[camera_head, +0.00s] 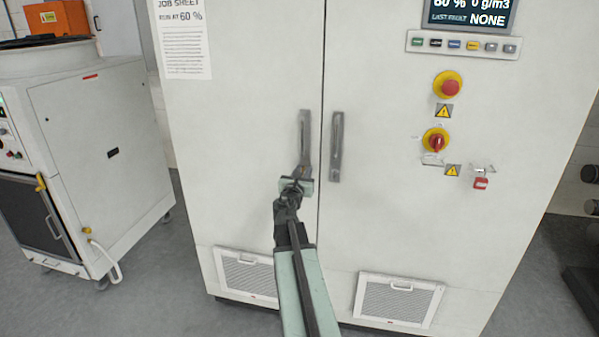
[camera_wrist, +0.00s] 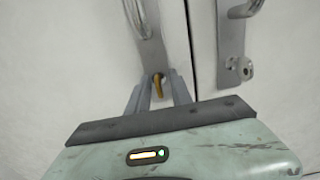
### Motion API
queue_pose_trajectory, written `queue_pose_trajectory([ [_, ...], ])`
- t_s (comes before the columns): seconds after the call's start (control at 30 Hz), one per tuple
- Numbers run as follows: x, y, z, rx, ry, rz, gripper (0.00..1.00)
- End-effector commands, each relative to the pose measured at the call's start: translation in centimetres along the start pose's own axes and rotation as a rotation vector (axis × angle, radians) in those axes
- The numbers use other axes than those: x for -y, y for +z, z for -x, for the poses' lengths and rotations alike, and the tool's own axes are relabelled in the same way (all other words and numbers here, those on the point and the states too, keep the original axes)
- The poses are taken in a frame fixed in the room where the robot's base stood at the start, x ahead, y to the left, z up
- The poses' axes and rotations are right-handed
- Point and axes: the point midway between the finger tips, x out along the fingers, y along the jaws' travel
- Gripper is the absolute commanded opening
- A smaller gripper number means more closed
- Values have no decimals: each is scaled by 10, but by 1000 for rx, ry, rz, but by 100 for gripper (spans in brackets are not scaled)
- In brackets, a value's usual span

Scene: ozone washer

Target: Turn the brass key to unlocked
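The brass key (camera_wrist: 157,86) sits at the lower end of the left door handle plate (camera_wrist: 154,57), pointing down and slightly tilted in the wrist view. My gripper (camera_wrist: 160,80) is at it, with one grey finger on each side. The fingers are apart, and narrow gaps seem to show beside the key. In the head view my gripper (camera_head: 303,172) is at the lower end of the left handle (camera_head: 304,130). The key is not distinguishable there.
The right door handle (camera_head: 337,145) is close by on the right; in the wrist view its plate (camera_wrist: 231,68) has a keyhole. A red-and-yellow rotary switch (camera_head: 436,142) and emergency stop (camera_head: 448,86) are further right. A white machine (camera_head: 100,150) stands left.

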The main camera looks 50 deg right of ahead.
Motion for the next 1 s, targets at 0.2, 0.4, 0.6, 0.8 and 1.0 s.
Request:
queue_pose_trajectory([
  [0.2, -4, 0, 2, 0, 4, 0, 0],
  [0.4, -8, 0, 0, 0, 12, -1, 0],
  [0.6, -8, 0, 3, 0, 12, -31, 0],
  [0.8, -9, 0, 4, -1, 13, -131, 0],
  [1.0, -10, 0, 4, -3, 14, -299, 0],
])
